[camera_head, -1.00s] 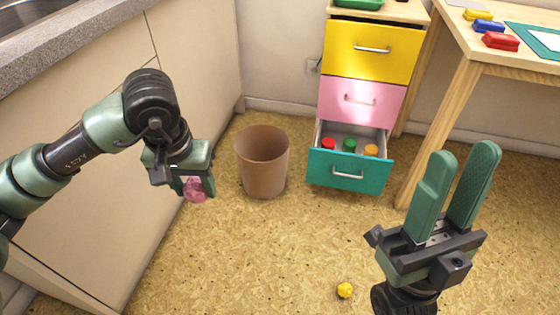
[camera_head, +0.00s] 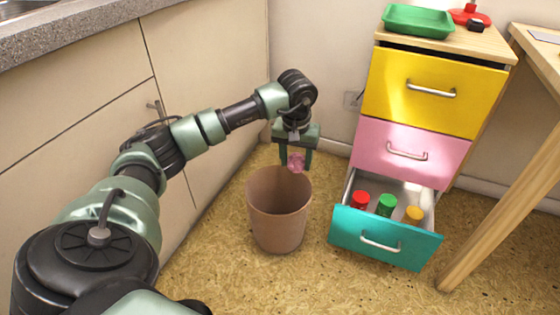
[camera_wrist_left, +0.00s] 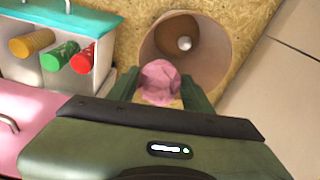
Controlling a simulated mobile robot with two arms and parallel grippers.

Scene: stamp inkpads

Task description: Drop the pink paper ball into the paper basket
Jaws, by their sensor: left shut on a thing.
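The pink paper ball (camera_head: 296,162) is held between the fingers of my left gripper (camera_head: 295,160). It also shows in the left wrist view (camera_wrist_left: 160,82) between the two green fingertips (camera_wrist_left: 160,92). The brown paper basket (camera_head: 278,222) stands on the floor, and the gripper with the ball is at its rim's far side in the head view, above it. In the left wrist view the open basket (camera_wrist_left: 205,62) lies just beyond the ball, with a small pale ball (camera_wrist_left: 184,43) inside. My right gripper is out of view.
A drawer cabinet with yellow (camera_head: 435,92), pink (camera_head: 408,151) and teal (camera_head: 385,238) drawers stands right of the basket. The teal drawer is open and holds red, green and orange-capped items. A beige cupboard (camera_head: 215,60) stands left. A wooden table leg (camera_head: 500,215) is at right.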

